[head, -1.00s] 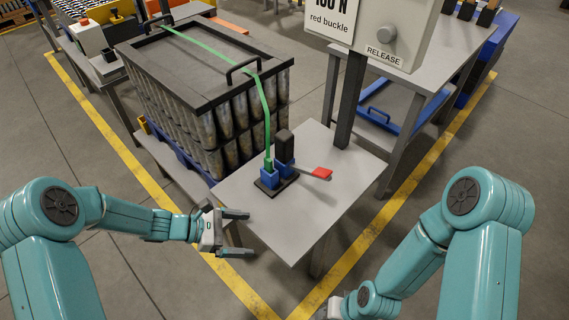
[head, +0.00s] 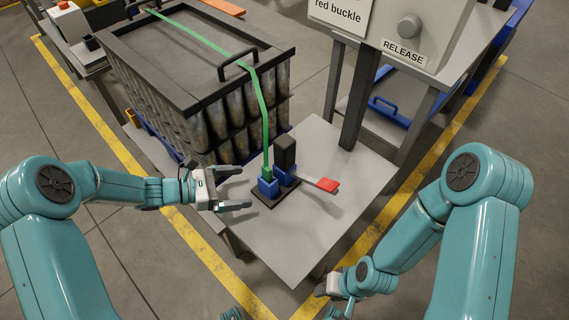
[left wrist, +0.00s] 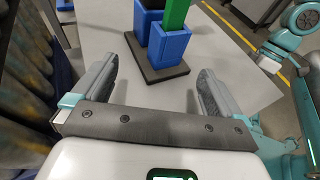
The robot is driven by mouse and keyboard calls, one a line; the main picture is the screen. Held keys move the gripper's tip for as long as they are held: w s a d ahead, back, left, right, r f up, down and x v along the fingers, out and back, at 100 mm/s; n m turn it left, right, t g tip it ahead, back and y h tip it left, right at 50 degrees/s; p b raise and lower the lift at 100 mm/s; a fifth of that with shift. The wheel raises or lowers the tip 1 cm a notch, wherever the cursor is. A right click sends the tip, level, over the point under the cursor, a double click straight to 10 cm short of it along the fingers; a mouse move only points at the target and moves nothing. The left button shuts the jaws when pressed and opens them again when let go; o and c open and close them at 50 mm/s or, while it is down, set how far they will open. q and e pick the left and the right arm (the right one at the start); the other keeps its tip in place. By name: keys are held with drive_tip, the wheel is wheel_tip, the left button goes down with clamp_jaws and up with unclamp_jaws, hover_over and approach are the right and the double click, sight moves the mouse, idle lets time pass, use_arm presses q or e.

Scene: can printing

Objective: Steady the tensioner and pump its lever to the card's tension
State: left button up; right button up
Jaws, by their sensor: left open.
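The tensioner stands on a small grey table (head: 290,235). It has blue blocks (head: 268,187), a black post (head: 285,152) and a dark base plate. Its lever sticks out to the right and ends in a red tip (head: 327,185). A green strap (head: 264,105) runs from it up over the crate. My left gripper (head: 243,188) is open and empty, just left of the tensioner. In the left wrist view the blue block (left wrist: 169,45) stands ahead, beyond the fingers. My right gripper (head: 338,290) is low at the front, apart from the lever. The card (head: 338,12) reads "red buckle"; its top is cut off.
A strapped crate of cans with a black lid (head: 180,60) stands behind on the left, its handle near the strap. A grey box with a RELEASE button (head: 410,27) sits on a dark post behind the lever. The table's front and right are bare.

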sight(266, 183)
use_arm(q)
drive_tip(key=shift+w, duration=0.3)
drive_tip(key=shift+d+r, duration=0.1)
drive_tip(key=b+x, duration=0.3)
drive_tip(key=x, duration=0.5)
drive_tip(key=shift+b+x, duration=0.5)
drive_tip(key=shift+x, duration=0.4)
use_arm(e)
drive_tip(key=f, duration=0.4)
drive_tip(key=shift+w, duration=0.3)
use_arm(q)
drive_tip(key=shift+r, duration=0.1)
drive_tip(key=c, duration=0.6)
drive_tip(key=shift+c, duration=0.2)
